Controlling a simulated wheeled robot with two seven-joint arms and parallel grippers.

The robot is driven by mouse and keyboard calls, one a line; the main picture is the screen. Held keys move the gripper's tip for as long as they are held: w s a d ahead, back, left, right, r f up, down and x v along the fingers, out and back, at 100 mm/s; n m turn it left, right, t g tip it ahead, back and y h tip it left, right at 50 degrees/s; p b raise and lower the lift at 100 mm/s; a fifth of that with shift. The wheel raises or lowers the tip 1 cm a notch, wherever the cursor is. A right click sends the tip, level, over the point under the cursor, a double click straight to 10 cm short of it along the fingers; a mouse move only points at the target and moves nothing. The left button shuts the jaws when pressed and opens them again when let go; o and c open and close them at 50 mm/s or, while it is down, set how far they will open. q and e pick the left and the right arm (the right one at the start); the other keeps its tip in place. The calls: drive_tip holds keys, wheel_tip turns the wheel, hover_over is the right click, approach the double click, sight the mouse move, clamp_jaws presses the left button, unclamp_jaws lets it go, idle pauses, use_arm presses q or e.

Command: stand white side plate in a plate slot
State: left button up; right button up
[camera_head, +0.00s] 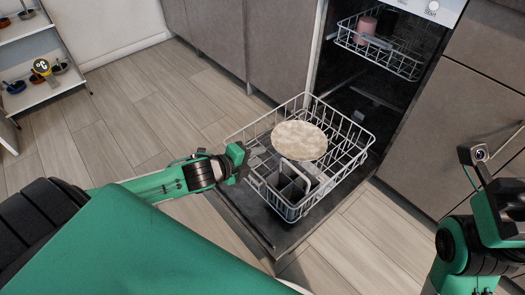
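The side plate (299,140) is a round, pale cream disc with a mottled surface. It lies at a slant, broad face up, in or just above the pulled-out lower dishwasher rack (366,143); what bears it underneath is hidden. My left gripper (259,157) reaches in from the left over the rack's left side, its fingers pointing at the plate's left edge. A small gap seems to lie between the fingertips and the plate. The fingers are too small against the wires to tell how far apart they are. Part of my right arm shows at the right edge, but its gripper is not visible.
A grey cutlery basket (290,186) stands in the rack's front part. The rack rests over the open dishwasher door (262,226). The upper rack (400,66) holds a pink cup (366,29). Cabinets flank the machine. A white shelf (40,92) stands far left. Floor between is clear.

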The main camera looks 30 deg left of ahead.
use_arm(q)
drive_tip(key=shift+s+a+r, duration=0.1)
drive_tip(key=shift+s+r, duration=0.05)
drive_tip(key=shift+s, duration=0.1)
